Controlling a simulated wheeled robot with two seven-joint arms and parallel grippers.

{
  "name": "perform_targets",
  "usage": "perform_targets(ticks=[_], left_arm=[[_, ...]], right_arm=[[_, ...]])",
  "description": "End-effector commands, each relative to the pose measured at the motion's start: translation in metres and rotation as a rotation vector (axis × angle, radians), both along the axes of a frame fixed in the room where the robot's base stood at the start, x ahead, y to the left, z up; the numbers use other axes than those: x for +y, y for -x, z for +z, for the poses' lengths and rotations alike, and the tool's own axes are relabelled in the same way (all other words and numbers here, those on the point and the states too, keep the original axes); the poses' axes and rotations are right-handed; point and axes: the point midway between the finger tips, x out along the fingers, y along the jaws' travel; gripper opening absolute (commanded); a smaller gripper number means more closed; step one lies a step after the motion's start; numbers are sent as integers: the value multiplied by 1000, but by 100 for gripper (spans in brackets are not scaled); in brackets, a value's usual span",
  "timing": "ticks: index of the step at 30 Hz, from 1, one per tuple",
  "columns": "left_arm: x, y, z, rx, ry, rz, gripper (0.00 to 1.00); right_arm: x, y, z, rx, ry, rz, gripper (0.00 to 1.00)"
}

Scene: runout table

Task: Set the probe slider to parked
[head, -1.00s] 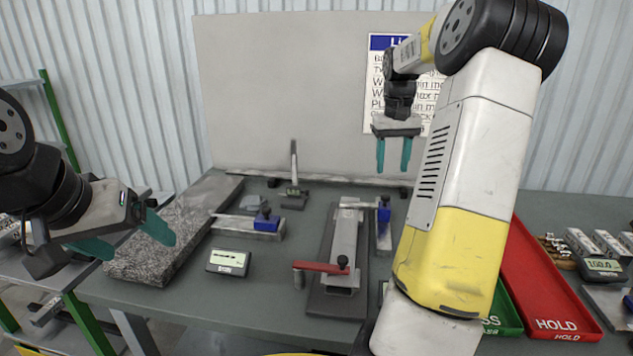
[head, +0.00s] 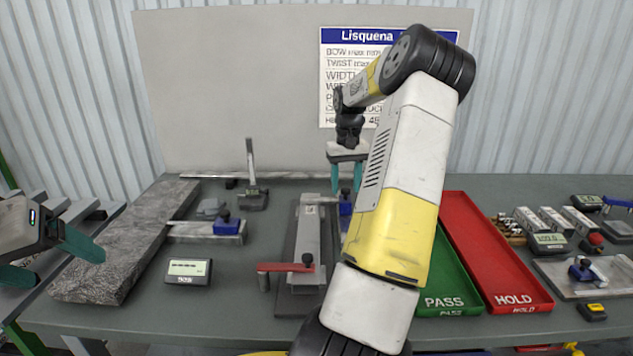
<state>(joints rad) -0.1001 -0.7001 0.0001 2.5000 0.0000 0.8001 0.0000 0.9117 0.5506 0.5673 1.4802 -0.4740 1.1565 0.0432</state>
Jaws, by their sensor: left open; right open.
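No slider carries a readable name, so I cannot tell which is the probe slider. One blue slider (head: 346,208) is on a narrow rail right of the central clamp fixture, partly hidden by my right arm. My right gripper (head: 346,181) is open, pointing down just above that slider in the picture; I cannot tell whether they touch. A second blue slider (head: 226,223) sits on a metal block at left. A third blue-knobbed slider (head: 581,269) is on a plate at far right. My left gripper (head: 50,262) is open and empty at the left edge, away from the sliders.
The central fixture (head: 308,240) has a red lever (head: 285,267). A granite slab (head: 120,245), a display (head: 188,271) and an upright stand (head: 252,190) are at left. Green PASS (head: 450,280) and red HOLD (head: 495,255) trays lie right of my arm.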

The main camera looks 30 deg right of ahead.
Motion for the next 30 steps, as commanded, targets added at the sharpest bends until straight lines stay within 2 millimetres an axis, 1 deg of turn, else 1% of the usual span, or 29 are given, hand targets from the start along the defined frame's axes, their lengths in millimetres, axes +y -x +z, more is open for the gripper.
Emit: perform_targets(ticks=[4, 5, 6, 8, 9, 12, 30], left_arm=[[0, 0, 0, 0, 0, 0, 80], [0, 0, 0, 0, 0, 0, 80], [0, 0, 0, 0, 0, 0, 80], [0, 0, 0, 0, 0, 0, 80], [0, 0, 0, 0, 0, 0, 80], [0, 0, 0, 0, 0, 0, 80], [0, 0, 0, 0, 0, 0, 80]], right_arm=[[0, 0, 0, 0, 0, 0, 48], [0, 0, 0, 0, 0, 0, 46], [0, 0, 0, 0, 0, 0, 39], [0, 0, 0, 0, 0, 0, 27], [0, 0, 0, 0, 0, 0, 19], [0, 0, 0, 1, 0, 0, 0], [0, 0, 0, 1, 0, 0, 0]])
